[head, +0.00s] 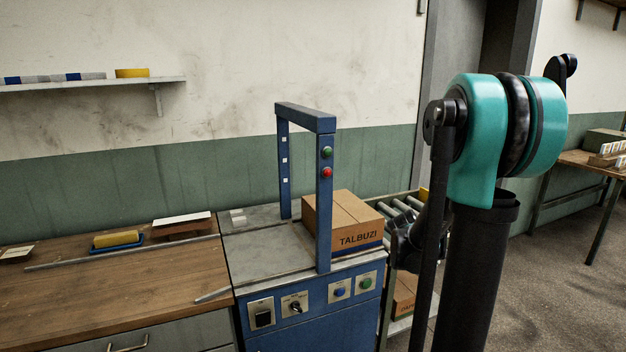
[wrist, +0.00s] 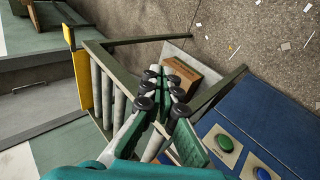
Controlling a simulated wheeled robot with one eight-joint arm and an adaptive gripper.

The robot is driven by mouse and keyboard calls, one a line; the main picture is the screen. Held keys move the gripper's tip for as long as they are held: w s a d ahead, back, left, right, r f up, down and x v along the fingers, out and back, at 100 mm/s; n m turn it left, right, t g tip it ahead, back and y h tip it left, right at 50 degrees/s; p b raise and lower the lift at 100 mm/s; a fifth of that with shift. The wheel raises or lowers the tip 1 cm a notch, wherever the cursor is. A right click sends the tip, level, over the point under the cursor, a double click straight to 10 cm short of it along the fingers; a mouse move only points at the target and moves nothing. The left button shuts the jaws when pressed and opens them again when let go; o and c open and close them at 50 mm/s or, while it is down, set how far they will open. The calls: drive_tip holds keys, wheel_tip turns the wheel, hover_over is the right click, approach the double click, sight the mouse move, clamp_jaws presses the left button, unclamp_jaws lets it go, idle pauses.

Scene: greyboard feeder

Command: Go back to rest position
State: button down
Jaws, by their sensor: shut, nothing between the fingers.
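My gripper (wrist: 163,76) shows in the wrist view with its green and black fingers together and nothing between them. It is above the roller conveyor (wrist: 105,85), beside the blue machine (wrist: 265,115). In the head view my arm is at the right, and a dark part of it hangs by the conveyor. The gripper's fingers cannot be made out there.
A carton marked TALBUZI (head: 340,222) sits on the blue machine (head: 310,315), beside its arch (head: 324,195). A lower carton (wrist: 192,80) lies beneath the conveyor's level. A wooden bench (head: 110,290) is at left, another table (head: 580,160) at far right. Floor at right is clear.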

drive_tip(key=s+a+f+m+y, duration=0.2)
drive_tip(key=s+a+m+y, duration=0.1)
drive_tip(key=s+a, duration=0.6)
drive_tip(key=s+a+f+m+y, duration=0.2)
drive_tip(key=s+a+f+y, duration=0.1)
drive_tip(key=s+a, duration=0.6)
drive_tip(key=s+y, duration=0.1)
drive_tip(key=s, duration=0.2)
drive_tip(key=shift+s+a+f+m+g, duration=0.15)
drive_tip(key=shift+a+f+m+g, duration=0.15)
drive_tip(key=shift+m+g, duration=0.1)
